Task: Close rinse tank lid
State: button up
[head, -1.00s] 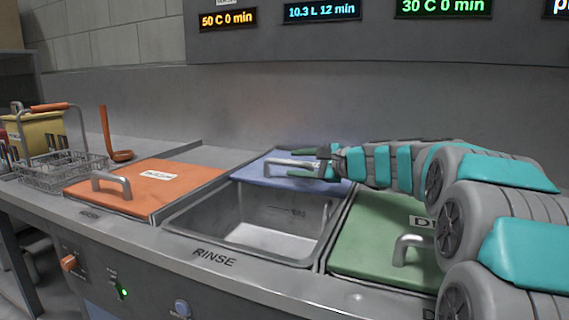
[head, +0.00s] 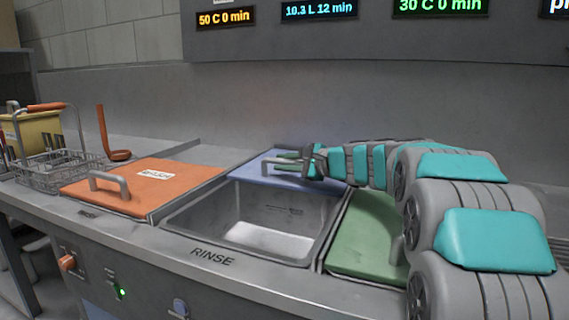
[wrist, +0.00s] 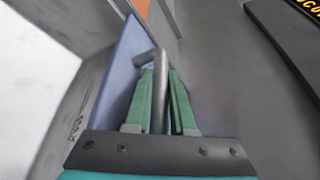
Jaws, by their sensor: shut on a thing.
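The rinse tank (head: 268,240) is an open steel basin in the middle of the counter, with RINSE marked on its front edge. Its blue lid (head: 243,173) lies slid back behind the opening and covers only the rear part. The lid also shows in the wrist view (wrist: 118,75). My gripper (head: 290,164) reaches in from the right over the lid. In the wrist view its green fingers (wrist: 160,85) are shut around the lid's grey bar handle (wrist: 161,70). In the head view my gripper hides part of the handle.
An orange lid (head: 150,187) with a handle covers the tank to the left. A green lid (head: 365,240) lies to the right, partly hidden by my arm. A wire basket (head: 60,168), a yellow container and an orange ladle (head: 112,145) stand at far left. A wall rises behind.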

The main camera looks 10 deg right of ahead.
grip_shut()
dwell(0.8)
jog(key=s+a, duration=0.7)
jog(key=s, duration=0.3)
jog(key=s+a+b, duration=0.1)
jog(key=s+a, duration=0.6)
jog(key=s, duration=0.4)
jog(key=shift+s+a, duration=0.3)
jog(key=shift+f, duration=0.15)
jog(key=o, duration=0.7)
grip_release()
jog(key=shift+s, duration=0.1)
jog(key=shift+d+r, duration=0.1)
jog(key=shift+r, duration=0.1)
